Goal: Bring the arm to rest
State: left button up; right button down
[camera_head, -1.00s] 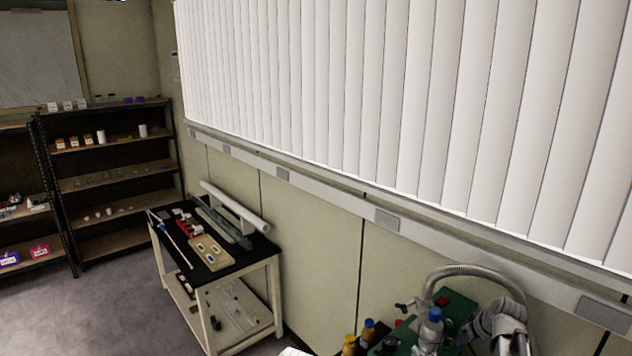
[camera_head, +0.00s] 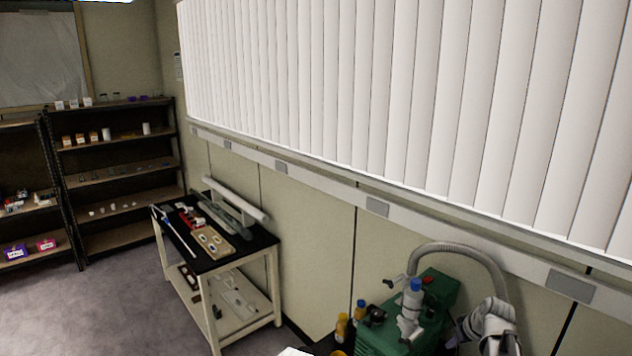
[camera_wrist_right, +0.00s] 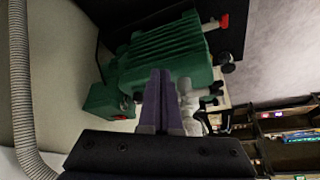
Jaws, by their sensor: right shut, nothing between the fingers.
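My right arm (camera_head: 495,325) shows at the lower right edge of the head view, beside a green machine (camera_head: 430,305). In the right wrist view my right gripper (camera_wrist_right: 161,75) has its two purple-grey fingers pressed together with nothing between them. The fingers point toward the ribbed green body (camera_wrist_right: 165,55) of the machine and overlap it in the picture; I cannot tell how far apart they are. My left gripper does not show in either current view.
A black-topped cart (camera_head: 265,240) stands by the wall, shelves (camera_head: 120,180) behind. Grey floor (camera_head: 105,305) is open at left.

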jog(key=s+a+f+g+b, duration=0.1)
jog(key=s+a+f+b, duration=0.3)
jog(key=a, duration=0.3)
jog(key=s+a+f+n+g+b, duration=0.1)
jog(key=s+a+f+b, duration=0.1)
jog(key=a+f+b, duration=0.4)
jog(key=s+a+f+g+b, duration=0.1)
jog(key=s+a+f+b, duration=0.2)
jog(key=a, duration=0.5)
jog(key=s+a+f+g+h+b, duration=0.2)
jog(key=s+a+f+b, duration=0.5)
jog(key=s+a+f, duration=0.3)
jog(key=s, duration=0.3)
jog(key=shift+s+a+n+g+h, duration=0.2)
jog(key=shift+a+n+g+h, duration=0.1)
jog(key=shift+a, duration=0.05)
